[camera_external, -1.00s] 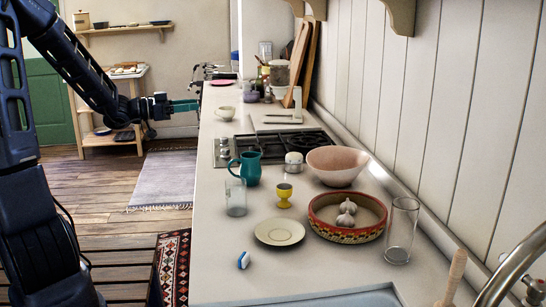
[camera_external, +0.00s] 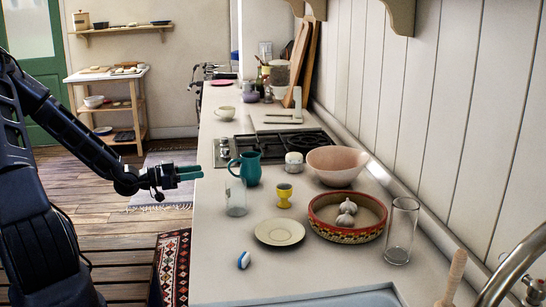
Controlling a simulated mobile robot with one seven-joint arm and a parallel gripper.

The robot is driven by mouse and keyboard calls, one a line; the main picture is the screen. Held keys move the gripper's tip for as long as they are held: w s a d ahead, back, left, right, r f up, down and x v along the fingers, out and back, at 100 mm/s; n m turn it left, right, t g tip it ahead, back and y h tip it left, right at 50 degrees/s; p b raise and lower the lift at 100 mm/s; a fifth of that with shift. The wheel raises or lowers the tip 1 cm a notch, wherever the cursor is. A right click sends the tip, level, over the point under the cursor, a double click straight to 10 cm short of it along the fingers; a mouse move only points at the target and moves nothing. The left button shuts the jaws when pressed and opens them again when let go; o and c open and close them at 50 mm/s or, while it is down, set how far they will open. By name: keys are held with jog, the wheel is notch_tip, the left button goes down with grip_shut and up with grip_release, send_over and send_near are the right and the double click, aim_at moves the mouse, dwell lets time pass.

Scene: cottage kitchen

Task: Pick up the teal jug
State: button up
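The teal jug (camera_external: 250,169) stands upright on the white counter, near its left edge, with its handle on the left side. My gripper (camera_external: 190,173) is left of the jug, just outside the counter's edge, at about the jug's height in the picture. Its two teal fingers point right, toward the jug, and look parted with nothing between them. A clear gap lies between the fingertips and the jug's handle.
A clear glass (camera_external: 236,197) stands close in front of the jug. A white lidded pot (camera_external: 294,163), a yellow egg cup (camera_external: 284,195) and a pink bowl (camera_external: 335,166) are to its right. The stove (camera_external: 270,144) is behind.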

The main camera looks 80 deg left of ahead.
jog(key=shift+f, duration=0.85)
jog(key=shift+w, duration=0.35)
send_near(245, 170)
jog(key=shift+w+a+f, duration=0.3)
jog(key=shift+w+a, duration=0.25)
jog(key=shift+w, duration=0.15)
jog(key=shift+w+a+f, duration=0.3)
jog(key=shift+w+a, duration=0.25)
jog(key=shift+w, duration=0.2)
jog(key=shift+w+a+f, duration=0.25)
jog(key=shift+w+a, duration=0.3)
jog(key=shift+w, duration=0.15)
grip_shut()
